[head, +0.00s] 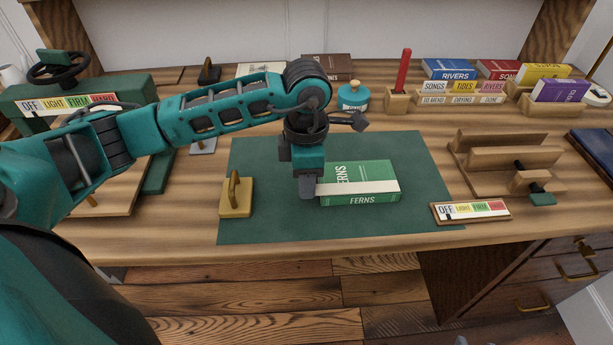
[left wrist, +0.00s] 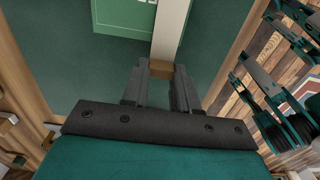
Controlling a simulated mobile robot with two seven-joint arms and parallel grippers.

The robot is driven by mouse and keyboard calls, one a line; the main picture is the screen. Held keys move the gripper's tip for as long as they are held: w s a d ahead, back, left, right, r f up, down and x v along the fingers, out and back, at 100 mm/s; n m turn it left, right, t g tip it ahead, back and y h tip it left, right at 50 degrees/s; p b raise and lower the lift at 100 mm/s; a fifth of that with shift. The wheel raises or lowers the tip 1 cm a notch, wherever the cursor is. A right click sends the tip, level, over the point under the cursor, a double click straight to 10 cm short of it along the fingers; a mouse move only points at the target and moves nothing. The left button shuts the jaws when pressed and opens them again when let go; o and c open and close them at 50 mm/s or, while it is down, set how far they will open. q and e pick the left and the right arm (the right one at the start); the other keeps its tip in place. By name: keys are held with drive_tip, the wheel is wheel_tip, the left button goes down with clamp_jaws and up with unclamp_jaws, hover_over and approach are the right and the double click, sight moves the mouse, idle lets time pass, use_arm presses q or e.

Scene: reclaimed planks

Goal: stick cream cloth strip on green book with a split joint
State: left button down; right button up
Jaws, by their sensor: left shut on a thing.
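The green book (head: 362,172), marked FERNS, lies flat on the dark green mat, its titled spine facing the front edge. The cream cloth strip (head: 360,187) runs left to right along the book's front edge, between cover and spine; I cannot tell whether it touches the book. My left gripper (head: 307,188) is shut on the strip's left end, just left of the book. In the left wrist view, the strip (left wrist: 171,32) leads from between the fingers (left wrist: 158,92) past the green book (left wrist: 124,14), with a tan piece at its held end. The split joint is not visible.
A brass-coloured block with a handle (head: 236,197) stands on the green mat (head: 270,225) left of the book. A labelled dial strip (head: 471,211) lies at the mat's right corner. A teal jar (head: 353,97) stands behind.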

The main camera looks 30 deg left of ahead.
use_arm(q)
drive_tip(key=shift+f, duration=0.1)
use_arm(e)
drive_tip(key=shift+f, duration=0.2)
use_arm(q)
drive_tip(key=c, duration=0.8)
unclamp_jaws()
use_arm(e)
drive_tip(key=shift+s+f, duration=0.1)
drive_tip(key=shift+s, duration=0.1)
use_arm(q)
drive_tip(key=shift+r, duration=0.35)
wheel_tip(320, 180, up, 7)
drive_tip(key=shift+r+p, duration=0.1)
drive_tip(key=shift+p, duration=0.4)
wheel_tip(320, 180, up, 5)
drive_tip(key=shift+r, duration=0.1)
use_arm(e)
drive_tip(key=shift+s+d+r, duration=0.2)
drive_tip(key=shift+d+r, duration=0.1)
drive_tip(key=shift+r, duration=0.1)
